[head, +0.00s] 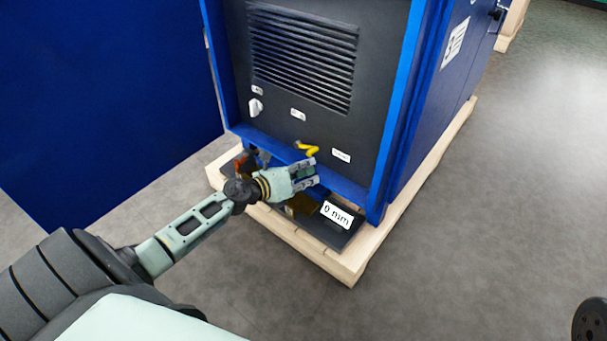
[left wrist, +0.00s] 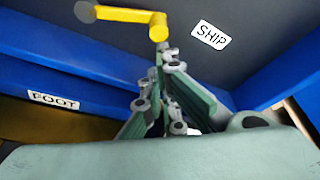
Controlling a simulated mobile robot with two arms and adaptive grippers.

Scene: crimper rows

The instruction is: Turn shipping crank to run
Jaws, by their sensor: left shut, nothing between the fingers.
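The yellow shipping crank (head: 309,149) is on the lower dark panel of the blue cabinet. In the left wrist view the crank (left wrist: 120,15) has its hub at the right and its arm reaching left. A white label reading SHIP (left wrist: 211,35) is right of the hub; in the head view the label (head: 340,156) is too small to read. My left gripper (head: 311,170) is shut and empty, just below the crank. In the left wrist view its fingertips (left wrist: 165,56) are close under the hub; I cannot tell if they touch. No RUN label is readable.
The blue door (head: 100,100) stands open at left. A white knob (head: 255,106) and a vent (head: 303,55) are higher on the panel. A FOOT label (left wrist: 54,100) is on the blue sill.

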